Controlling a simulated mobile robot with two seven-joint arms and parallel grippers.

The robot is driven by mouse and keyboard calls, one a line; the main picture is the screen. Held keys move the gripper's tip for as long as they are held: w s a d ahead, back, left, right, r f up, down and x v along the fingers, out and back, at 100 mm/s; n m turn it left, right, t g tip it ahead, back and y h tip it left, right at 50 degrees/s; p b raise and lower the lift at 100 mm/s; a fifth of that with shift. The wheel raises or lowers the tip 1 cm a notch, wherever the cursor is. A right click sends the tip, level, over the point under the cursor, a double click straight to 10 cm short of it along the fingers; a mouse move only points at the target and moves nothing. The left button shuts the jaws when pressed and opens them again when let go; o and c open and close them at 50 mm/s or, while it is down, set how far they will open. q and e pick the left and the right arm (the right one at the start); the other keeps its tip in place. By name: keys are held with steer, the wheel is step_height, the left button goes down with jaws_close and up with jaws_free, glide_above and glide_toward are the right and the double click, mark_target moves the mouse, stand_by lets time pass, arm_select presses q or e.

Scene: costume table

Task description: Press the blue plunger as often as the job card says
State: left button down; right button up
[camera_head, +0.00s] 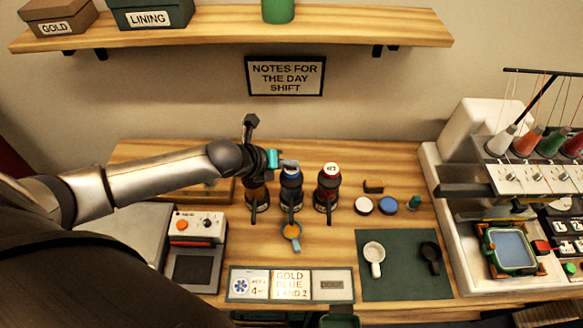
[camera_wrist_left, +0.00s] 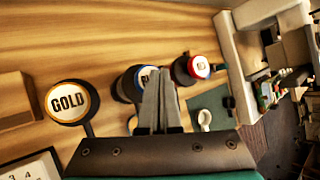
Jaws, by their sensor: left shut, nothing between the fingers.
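The blue plunger (camera_head: 291,174) tops the middle of three dark dispensers; its top is partly covered by my gripper. In the left wrist view the blue plunger (camera_wrist_left: 132,84) is partly hidden behind my fingers. My left gripper (camera_head: 289,163) is shut and empty, with its fingertips at or just above the blue plunger; I cannot tell if they touch. The fingers also show in the left wrist view (camera_wrist_left: 159,95). The job card (camera_head: 291,284) lies at the table's front and reads "GOLD BLUE 1 AND 2". My right gripper is not in view.
The gold plunger (camera_wrist_left: 70,102) is left of the blue one, and a red-rimmed plunger (camera_head: 331,170) is right. A small cup with orange contents (camera_head: 291,231) stands in front. A green mat (camera_head: 398,285) holds two cups. An embroidery machine (camera_head: 462,190) fills the right.

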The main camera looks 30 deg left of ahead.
mark_target(288, 172)
arm_select(q)
steer(key=shift+f+b, duration=0.6)
steer(key=shift+f, duration=0.3)
stand_by(0.8)
steer(key=shift+s, duration=0.1)
steer(key=shift+r+p, duration=1.2)
steer(key=shift+r, duration=0.1)
step_height(288, 172, up, 5)
steer(key=p, duration=0.5)
steer(key=shift+r, duration=0.1)
stand_by(0.4)
